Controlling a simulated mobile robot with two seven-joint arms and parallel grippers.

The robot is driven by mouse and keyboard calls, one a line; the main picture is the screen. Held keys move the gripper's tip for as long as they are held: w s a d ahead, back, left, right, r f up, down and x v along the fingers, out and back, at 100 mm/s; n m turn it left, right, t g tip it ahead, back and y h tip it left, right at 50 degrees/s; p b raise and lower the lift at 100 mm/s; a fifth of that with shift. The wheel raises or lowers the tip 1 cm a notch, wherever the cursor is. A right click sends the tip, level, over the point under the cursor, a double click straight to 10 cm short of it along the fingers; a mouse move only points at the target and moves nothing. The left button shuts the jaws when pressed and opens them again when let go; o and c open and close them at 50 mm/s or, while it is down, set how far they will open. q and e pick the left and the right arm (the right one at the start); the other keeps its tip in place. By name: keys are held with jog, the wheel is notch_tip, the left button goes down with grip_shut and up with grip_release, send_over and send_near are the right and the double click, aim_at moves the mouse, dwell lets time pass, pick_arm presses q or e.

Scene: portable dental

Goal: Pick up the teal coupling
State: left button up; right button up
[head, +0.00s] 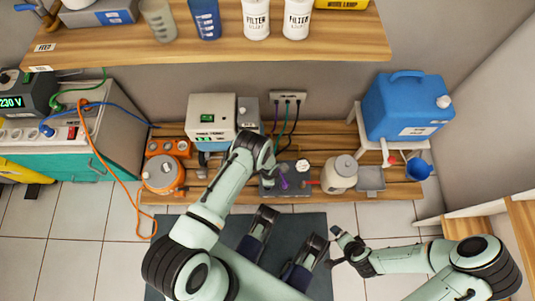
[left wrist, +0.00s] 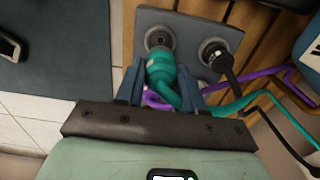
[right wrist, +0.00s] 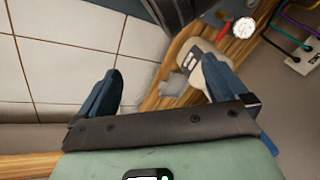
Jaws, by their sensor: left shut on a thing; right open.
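The teal coupling (left wrist: 161,70) shows in the left wrist view, with a teal hose curving away from its lower end. My left gripper (left wrist: 158,86) is shut on it, one blue finger on each side. The coupling's tip lies at the lower edge of the left round port (left wrist: 160,38) on a grey block (left wrist: 185,22); I cannot tell whether they touch. In the head view my left gripper (head: 273,176) is over the low wooden platform and hides the coupling. My right gripper (right wrist: 158,92) is open and empty, also seen in the head view (head: 338,247).
A black connector (left wrist: 222,62) sits at the block's right port. Purple hose (left wrist: 270,72) and black cable run close beside the coupling. Tiled floor near my right gripper is clear.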

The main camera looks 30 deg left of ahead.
pick_arm(q)
notch_tip(320, 180, up, 14)
jog(key=p, duration=0.3)
jog(key=shift+p, duration=0.35)
pick_arm(e)
jog(key=s+a+r+g+y, duration=0.1)
jog(key=s+a+r+g, duration=0.1)
jog(key=s, duration=0.5)
notch_tip(320, 180, up, 3)
jog(key=shift+a+f+n, duration=0.15)
jog(key=shift+a+n, duration=0.15)
jog(key=shift+a, duration=0.45)
pick_arm(q)
jog(key=shift+f, duration=0.15)
